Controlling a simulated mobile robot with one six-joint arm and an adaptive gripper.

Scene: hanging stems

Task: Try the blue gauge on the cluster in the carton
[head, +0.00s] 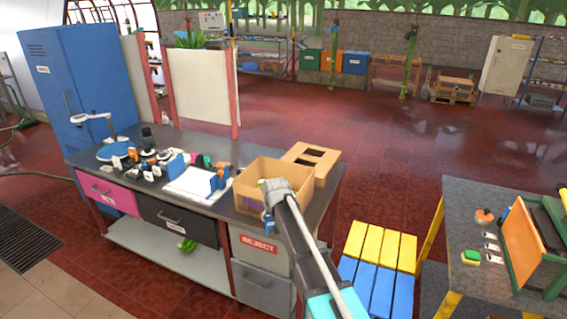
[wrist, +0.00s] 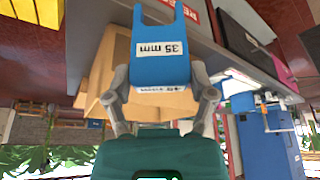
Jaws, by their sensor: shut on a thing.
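My gripper (wrist: 160,95) is shut on the blue gauge (wrist: 160,50), a flat fork-shaped piece with two prongs and a white label reading "35 mm". The prongs point away from my gripper. Tan cardboard shows behind the gauge in the wrist view (wrist: 92,106). A little purple shows inside the carton; I cannot make out the cluster.
A second cardboard box with openings (head: 312,160) stands behind the carton. White sheets (head: 190,186), a blue piece (head: 218,180) and several small items lie left on the bench. A yellow-and-blue slatted stand (head: 378,265) and a grey table (head: 470,215) are to the right.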

